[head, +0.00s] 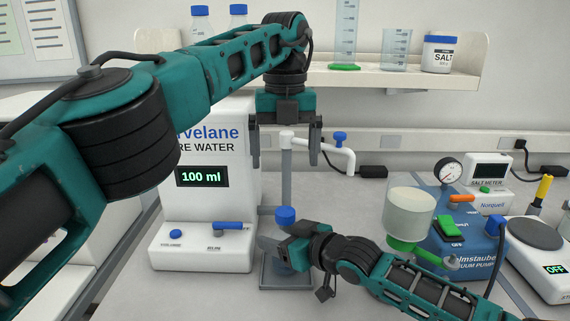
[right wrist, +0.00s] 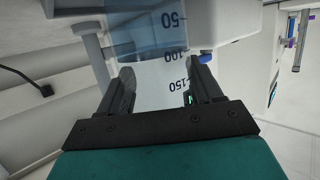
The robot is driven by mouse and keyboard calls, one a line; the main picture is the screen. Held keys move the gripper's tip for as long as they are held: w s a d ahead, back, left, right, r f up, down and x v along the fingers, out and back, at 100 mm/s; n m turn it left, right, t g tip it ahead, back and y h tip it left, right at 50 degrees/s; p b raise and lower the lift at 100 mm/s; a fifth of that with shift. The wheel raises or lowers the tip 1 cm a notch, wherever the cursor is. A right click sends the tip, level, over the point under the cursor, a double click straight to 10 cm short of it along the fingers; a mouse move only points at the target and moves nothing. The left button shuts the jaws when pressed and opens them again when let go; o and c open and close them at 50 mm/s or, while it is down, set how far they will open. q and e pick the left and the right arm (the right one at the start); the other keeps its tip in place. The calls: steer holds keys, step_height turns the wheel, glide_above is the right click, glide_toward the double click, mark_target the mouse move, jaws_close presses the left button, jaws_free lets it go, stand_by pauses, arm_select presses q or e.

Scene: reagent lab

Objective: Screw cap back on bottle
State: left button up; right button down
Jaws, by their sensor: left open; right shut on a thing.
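A blue cap (head: 285,213) shows in the head view just above my right gripper (head: 272,246), seemingly at the top of the bottle. I cannot tell whether it is tight on the thread. My right gripper is shut on the clear bottle (right wrist: 155,73), which has dark volume marks and bluish liquid. In the head view the gripper hides most of the bottle, and in the right wrist view its neck is out of sight. My left gripper (head: 285,152) is open and empty, pointing down above the cap and apart from it.
The water dispenser (head: 210,150) reads 100 ml at left, its white spout (head: 325,147) close beside my left gripper. A grey plate (head: 286,273) lies below the bottle. A filter funnel (head: 408,215) and blue vacuum pump (head: 468,240) stand right. A shelf (head: 400,80) holds glassware behind.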

stand_by(0.4)
steer(key=shift+c, duration=0.5)
jaws_free()
steer(key=v, duration=1.3)
steer(key=shift+r, duration=0.1)
